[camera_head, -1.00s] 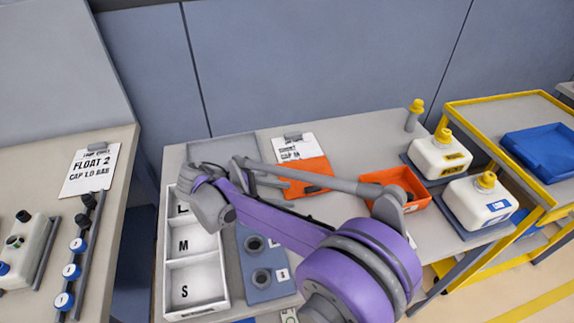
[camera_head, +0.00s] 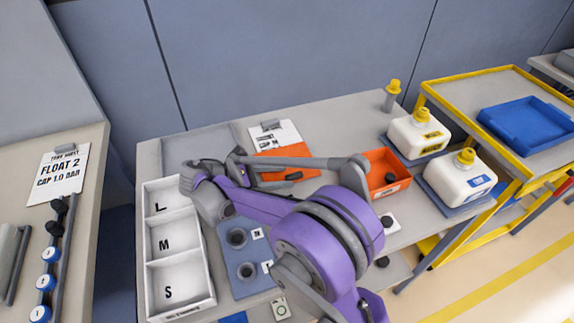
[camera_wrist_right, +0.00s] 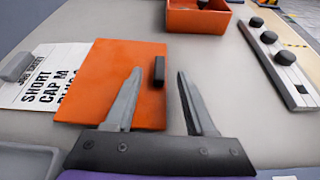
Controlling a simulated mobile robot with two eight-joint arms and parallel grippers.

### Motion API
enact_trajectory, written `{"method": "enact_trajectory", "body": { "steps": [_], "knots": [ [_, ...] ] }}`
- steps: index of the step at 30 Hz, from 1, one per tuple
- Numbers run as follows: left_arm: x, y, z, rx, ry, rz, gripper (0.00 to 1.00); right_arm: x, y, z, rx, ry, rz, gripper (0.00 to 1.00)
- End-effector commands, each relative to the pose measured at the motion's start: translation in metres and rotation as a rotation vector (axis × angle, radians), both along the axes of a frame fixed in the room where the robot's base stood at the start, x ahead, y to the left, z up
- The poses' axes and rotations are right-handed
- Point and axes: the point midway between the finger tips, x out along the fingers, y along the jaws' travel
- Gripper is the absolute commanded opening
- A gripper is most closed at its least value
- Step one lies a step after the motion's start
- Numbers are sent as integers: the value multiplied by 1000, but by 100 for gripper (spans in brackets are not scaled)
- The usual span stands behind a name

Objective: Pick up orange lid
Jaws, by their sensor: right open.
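The orange lid (camera_head: 285,135) is a flat orange plate lying on the grey table near a clipboard. In the right wrist view the lid (camera_wrist_right: 105,75) has a small black handle (camera_wrist_right: 159,70) near its right edge. My right gripper (camera_wrist_right: 160,72) is open over the lid, one finger on each side of the handle, the left finger over the plate and the right one past its edge. I cannot tell whether the fingers touch anything. In the head view my right arm hides part of the lid. My left gripper is not in view.
An orange bin (camera_head: 392,187) with a black piece stands right of the lid. White jugs (camera_head: 418,138) with yellow caps stand further right. A compartment tray (camera_head: 150,250) and a blue-grey block (camera_head: 230,285) are nearer.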

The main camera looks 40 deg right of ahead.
Motion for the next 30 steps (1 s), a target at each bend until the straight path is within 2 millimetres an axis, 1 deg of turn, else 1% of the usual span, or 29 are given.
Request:
{"method": "enact_trajectory", "body": {
  "steps": [1,4,11,12,20,30],
  "knots": [
    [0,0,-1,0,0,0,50,-3,-8,-3,-1,0,-4,55],
    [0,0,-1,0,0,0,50,-5,-18,-8,-1,-1,-2,55],
    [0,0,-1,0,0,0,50,-6,-20,-9,0,0,0,55],
    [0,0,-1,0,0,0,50,-6,-20,-9,0,0,0,48],
    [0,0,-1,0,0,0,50,-6,-20,-8,0,-1,0,1],
    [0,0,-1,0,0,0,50,-5,-20,-8,0,-1,0,0]
  ]
}}
